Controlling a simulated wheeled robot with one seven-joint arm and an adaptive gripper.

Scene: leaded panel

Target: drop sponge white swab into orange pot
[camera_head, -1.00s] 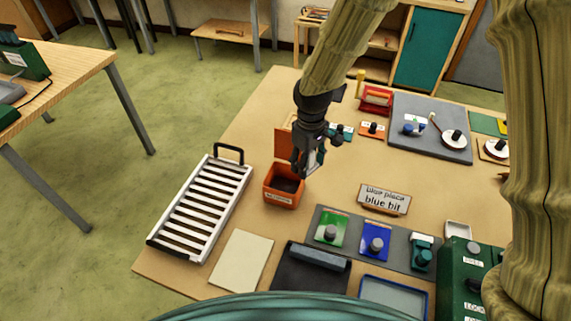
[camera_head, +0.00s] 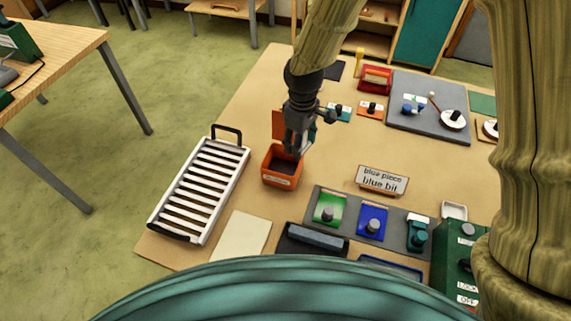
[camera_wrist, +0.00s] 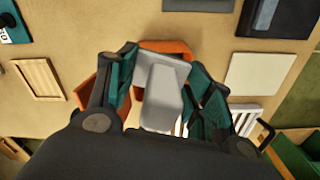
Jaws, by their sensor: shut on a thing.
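The orange pot (camera_head: 282,181) is an open square box with a label on its front and a raised orange lid (camera_head: 278,125) at its back. My gripper (camera_head: 296,148) points down just above the pot's back part. In the wrist view my gripper (camera_wrist: 165,80) is shut on a pale grey-white block, the sponge white swab (camera_wrist: 162,95). Part of the pot's orange wall (camera_wrist: 172,46) shows behind the block there. The block hides most of the pot's opening in that view, and I cannot tell how far its lower end is above the rim.
A white slatted rack (camera_head: 203,190) stands left of the pot. A cream sheet (camera_head: 241,236) lies in front. A "blue piece blue bit" sign (camera_head: 382,180) and a grey board with green and blue knobbed plates (camera_head: 330,209) are to the right. Bare table lies between pot and sign.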

